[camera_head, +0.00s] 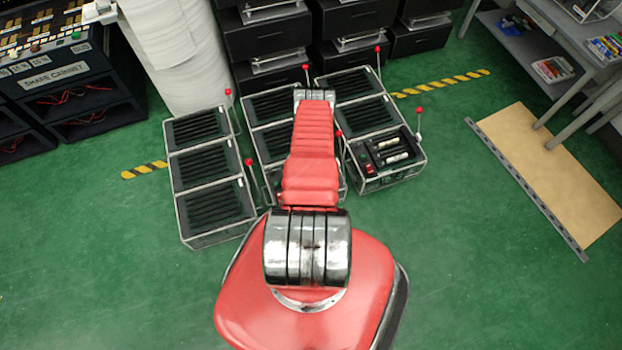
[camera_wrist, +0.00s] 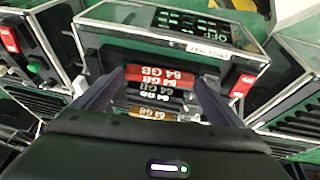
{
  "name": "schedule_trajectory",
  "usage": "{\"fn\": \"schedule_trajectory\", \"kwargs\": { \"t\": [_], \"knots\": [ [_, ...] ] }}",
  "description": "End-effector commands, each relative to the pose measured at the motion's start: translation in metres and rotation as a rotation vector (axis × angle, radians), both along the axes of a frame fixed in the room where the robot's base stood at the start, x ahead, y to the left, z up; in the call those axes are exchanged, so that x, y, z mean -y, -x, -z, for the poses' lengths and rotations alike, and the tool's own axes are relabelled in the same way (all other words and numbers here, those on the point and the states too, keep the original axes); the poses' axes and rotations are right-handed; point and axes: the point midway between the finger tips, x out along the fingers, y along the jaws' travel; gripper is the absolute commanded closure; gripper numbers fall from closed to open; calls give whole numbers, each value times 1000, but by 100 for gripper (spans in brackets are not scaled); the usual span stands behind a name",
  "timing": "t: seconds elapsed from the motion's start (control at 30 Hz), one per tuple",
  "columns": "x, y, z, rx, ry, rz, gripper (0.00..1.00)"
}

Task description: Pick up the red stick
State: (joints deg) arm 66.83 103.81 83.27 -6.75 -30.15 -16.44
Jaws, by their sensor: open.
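My gripper (camera_wrist: 159,77) is open, with one dark finger on each side of the stack. The red stick lies between the fingertips. I cannot tell whether either finger touches it. In the head view my arm covers the middle of the scene, and neither my gripper nor the red stick can be made out.
An orange-brown stick (camera_wrist: 152,88) and dark sticks sit below the red one. In the head view, caged boxes (camera_head: 205,165) with red-knobbed levers (camera_head: 420,110) surround my arm. Open green floor (camera_head: 480,250) lies to the right.

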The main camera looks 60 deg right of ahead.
Motion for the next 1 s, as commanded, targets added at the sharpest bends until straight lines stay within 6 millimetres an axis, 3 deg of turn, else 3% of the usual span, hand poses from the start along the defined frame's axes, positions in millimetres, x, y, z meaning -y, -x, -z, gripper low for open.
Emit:
{"fn": "schedule_trajectory", "kwargs": {
  "t": [0.63, 1.0],
  "knots": [
    [2, -1, 4, 0, 0, 0, 9],
    [2, -1, 4, 0, 0, 0, 35]
  ]
}}
